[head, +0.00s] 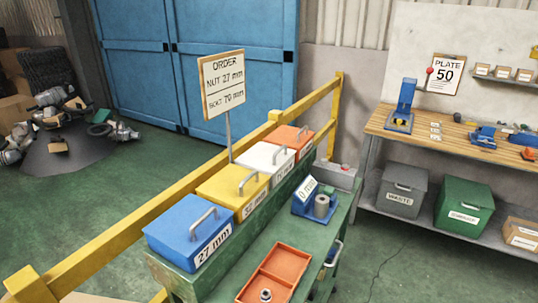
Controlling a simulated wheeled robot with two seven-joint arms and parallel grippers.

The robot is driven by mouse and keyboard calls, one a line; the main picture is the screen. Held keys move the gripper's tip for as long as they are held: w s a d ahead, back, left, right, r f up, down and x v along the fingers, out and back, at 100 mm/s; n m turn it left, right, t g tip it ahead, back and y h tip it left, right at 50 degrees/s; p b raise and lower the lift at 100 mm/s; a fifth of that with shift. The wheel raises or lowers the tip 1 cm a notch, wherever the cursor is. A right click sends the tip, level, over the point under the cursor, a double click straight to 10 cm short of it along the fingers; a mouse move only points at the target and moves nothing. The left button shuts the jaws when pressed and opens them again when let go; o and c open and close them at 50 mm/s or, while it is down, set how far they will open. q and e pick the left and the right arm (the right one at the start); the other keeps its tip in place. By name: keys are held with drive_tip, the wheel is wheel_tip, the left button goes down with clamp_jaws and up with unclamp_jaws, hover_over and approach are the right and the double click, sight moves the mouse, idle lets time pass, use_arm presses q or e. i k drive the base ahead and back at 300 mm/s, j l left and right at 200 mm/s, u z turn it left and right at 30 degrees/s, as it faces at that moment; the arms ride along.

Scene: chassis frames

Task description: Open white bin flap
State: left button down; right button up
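The white bin (259,155) stands third in a row of lidded bins on a green bench, between the yellow bin (222,186) and the orange-red bin (286,136). Its flap is shut and carries a grey bar handle on its right side. A label on its front is partly hidden and I cannot read it fully. The blue bin (180,224), labelled 27 mm, is nearest; its flap and the other bins' flaps are shut too. Neither of my grippers is in view.
A yellow rail (128,226) runs behind the bins, with an order sign (223,82) on a post. An orange tray (259,283) holding a metal nut and a blue device (311,206) sit on the green cart's lower surface. A wooden workbench (440,133) is at right.

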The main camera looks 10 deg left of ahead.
sight(267, 157)
drive_tip(key=u, duration=0.5)
drive_tip(key=i+l+u, duration=0.15)
drive_tip(key=l+u, duration=0.35)
drive_tip(key=l, duration=0.2)
drive_tip(key=l+u, duration=0.5)
drive_tip(key=l, duration=0.2)
